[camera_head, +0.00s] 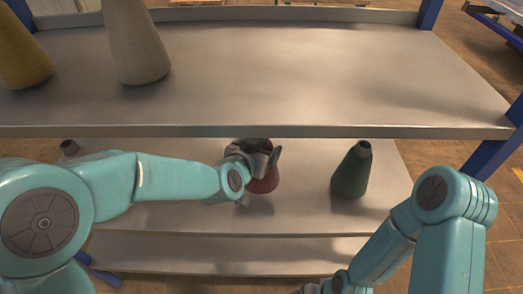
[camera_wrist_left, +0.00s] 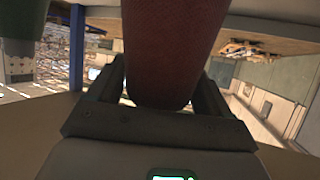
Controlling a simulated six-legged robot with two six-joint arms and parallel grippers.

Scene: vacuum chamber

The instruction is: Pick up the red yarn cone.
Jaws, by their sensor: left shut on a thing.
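The red yarn cone (camera_head: 265,184) stands at the middle of the lower shelf in the head view, partly hidden by my left gripper (camera_head: 262,152). My left gripper is shut on the cone near its upper part. In the left wrist view the red cone (camera_wrist_left: 172,50) fills the space between the two fingers of the left gripper (camera_wrist_left: 165,95). I cannot tell whether the cone's base touches the shelf. My right arm comes in at the lower right, and its gripper is mostly cut off at the bottom edge, so its jaws cannot be judged.
A green cone (camera_head: 351,170) stands on the lower shelf (camera_head: 300,215) to the right of the red one. The upper shelf (camera_head: 300,75) lies above, with a yellow cone (camera_head: 20,50) and a beige cone (camera_head: 135,45) at its left. A blue post (camera_head: 490,155) stands at right.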

